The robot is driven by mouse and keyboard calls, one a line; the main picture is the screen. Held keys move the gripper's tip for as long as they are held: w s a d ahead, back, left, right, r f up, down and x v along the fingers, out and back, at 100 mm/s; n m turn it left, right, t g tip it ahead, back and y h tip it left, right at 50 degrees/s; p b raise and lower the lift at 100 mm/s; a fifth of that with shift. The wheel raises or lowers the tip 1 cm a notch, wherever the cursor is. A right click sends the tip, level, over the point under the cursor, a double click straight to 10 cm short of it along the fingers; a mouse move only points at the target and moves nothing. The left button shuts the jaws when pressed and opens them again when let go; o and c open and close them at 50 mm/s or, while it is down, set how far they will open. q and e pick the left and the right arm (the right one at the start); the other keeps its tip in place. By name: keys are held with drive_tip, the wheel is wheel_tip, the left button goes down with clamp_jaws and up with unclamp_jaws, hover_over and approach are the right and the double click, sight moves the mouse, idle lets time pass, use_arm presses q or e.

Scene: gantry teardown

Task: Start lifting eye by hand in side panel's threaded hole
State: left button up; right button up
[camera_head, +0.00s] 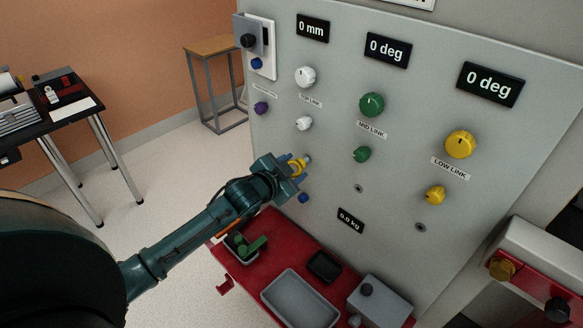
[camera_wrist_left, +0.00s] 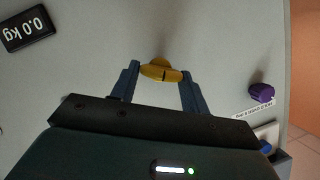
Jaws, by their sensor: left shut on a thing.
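My left gripper (camera_head: 294,167) is shut on the yellow lifting eye (camera_head: 298,165), close to the face of the grey side panel (camera_head: 330,150). In the left wrist view the lifting eye (camera_wrist_left: 162,72) sits between the two blue fingertips (camera_wrist_left: 160,75), with its far end toward the panel. I cannot tell whether its thread touches or enters a hole; that spot is hidden behind the eye. Two open holes show in the panel, one mid-panel (camera_head: 358,188) and one lower right (camera_head: 420,227). My right gripper is not in view.
Knobs, including a green one (camera_head: 372,104) and a yellow one (camera_head: 460,144), stick out of the panel. A blue knob (camera_head: 303,198) is just below the gripper. A red bench (camera_head: 252,284) below holds a grey tray (camera_head: 300,298) and a grey box (camera_head: 380,303).

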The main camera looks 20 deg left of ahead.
use_arm(q)
drive_tip(key=shift+a+f, duration=0.1)
drive_tip(key=shift+f+m+t+y+b, duration=0.2)
drive_tip(key=shift+m+t+y+b, duration=0.3)
drive_tip(key=shift+m, duration=0.6)
drive_tip(key=shift+r, duration=0.15)
drive_tip(key=shift+d+f+m+t+y+b, duration=0.2)
drive_tip(key=shift+f+m+t+y+b, duration=0.15)
drive_tip(key=shift+m+b, duration=0.65)
drive_tip(key=shift+b, duration=0.45)
drive_tip(key=shift+r+m+t, duration=0.1)
drive_tip(key=shift+m+t, duration=0.15)
drive_tip(key=shift+m, duration=0.05)
drive_tip(key=shift+r, duration=0.1)
